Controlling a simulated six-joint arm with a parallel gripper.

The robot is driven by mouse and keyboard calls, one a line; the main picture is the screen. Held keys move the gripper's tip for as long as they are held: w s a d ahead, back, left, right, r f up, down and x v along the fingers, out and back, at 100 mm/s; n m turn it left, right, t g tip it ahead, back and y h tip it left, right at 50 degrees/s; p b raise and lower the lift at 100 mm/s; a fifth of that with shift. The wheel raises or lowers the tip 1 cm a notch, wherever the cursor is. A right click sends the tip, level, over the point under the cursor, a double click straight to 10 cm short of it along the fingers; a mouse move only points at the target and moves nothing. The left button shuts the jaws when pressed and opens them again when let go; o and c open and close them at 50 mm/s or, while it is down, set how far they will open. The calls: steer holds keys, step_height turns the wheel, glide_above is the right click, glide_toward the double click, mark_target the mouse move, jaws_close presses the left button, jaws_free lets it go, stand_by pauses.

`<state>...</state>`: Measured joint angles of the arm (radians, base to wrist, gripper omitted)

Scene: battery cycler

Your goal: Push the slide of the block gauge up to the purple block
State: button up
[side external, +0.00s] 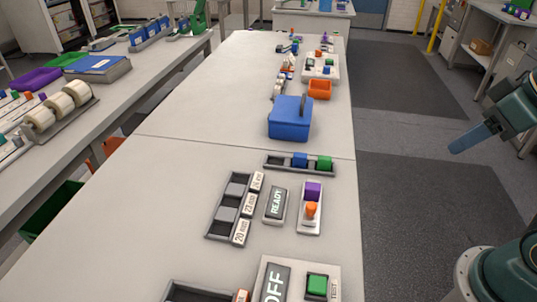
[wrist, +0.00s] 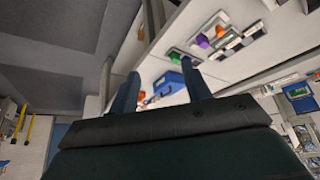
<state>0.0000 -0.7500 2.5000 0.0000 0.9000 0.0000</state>
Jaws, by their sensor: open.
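The block gauge (side external: 303,226) is a pale narrow base on the near table, right of the READY display. The purple block (side external: 313,191) sits at its far end, and also shows in the wrist view (wrist: 202,41). The slide's orange knob (side external: 311,210) stands just on the near side of the purple block; it also shows in the wrist view (wrist: 220,31). I cannot tell whether the slide touches the block. My gripper (side external: 453,150) is open and empty, raised beyond the table's right edge, well away from the gauge. Both fingers show in the wrist view (wrist: 160,68).
A dark tray (side external: 273,161) with blue and green blocks lies behind the gauge. Labelled slots (side external: 226,213) and the READY display (side external: 275,203) are to the left. An OFF panel with a green button (side external: 317,286) is in front. A blue box (side external: 290,122) stands farther back.

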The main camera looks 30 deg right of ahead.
steer(key=shift+c, duration=0.6)
steer(key=shift+w, duration=0.1)
steer(key=g, duration=0.6)
glide_above(312, 205)
step_height(312, 205, down, 6)
steer(key=shift+f, duration=0.1)
step_height(312, 205, down, 14)
steer(key=shift+r, duration=0.2)
